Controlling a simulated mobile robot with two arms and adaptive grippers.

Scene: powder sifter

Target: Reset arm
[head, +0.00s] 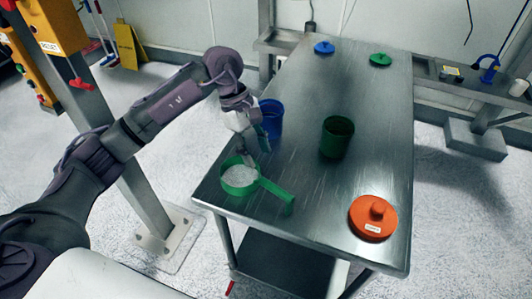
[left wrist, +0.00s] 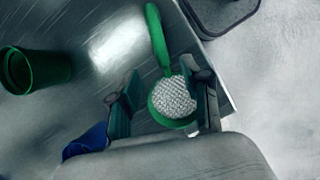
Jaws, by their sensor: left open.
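My left arm reaches in from the left, over the near left part of the steel table (head: 300,205). My left gripper (head: 254,153) points down and is open, just above the bowl of a green sifter with a handle (head: 281,193). In the left wrist view its two fingers (left wrist: 168,78) are apart, one on each side of the sifter's round white mesh-like middle (left wrist: 173,97). I cannot tell whether they touch the rim. The sifter's handle (left wrist: 157,38) points away from the gripper. My right gripper is not in view.
A blue cup (head: 270,117) stands right behind the left gripper, partly hidden. A green cup (head: 337,137) stands mid-table. An orange lid (head: 373,218) lies at the near right; blue (head: 324,47) and green (head: 380,59) lids lie at the far end. A metal post (head: 140,185) stands left.

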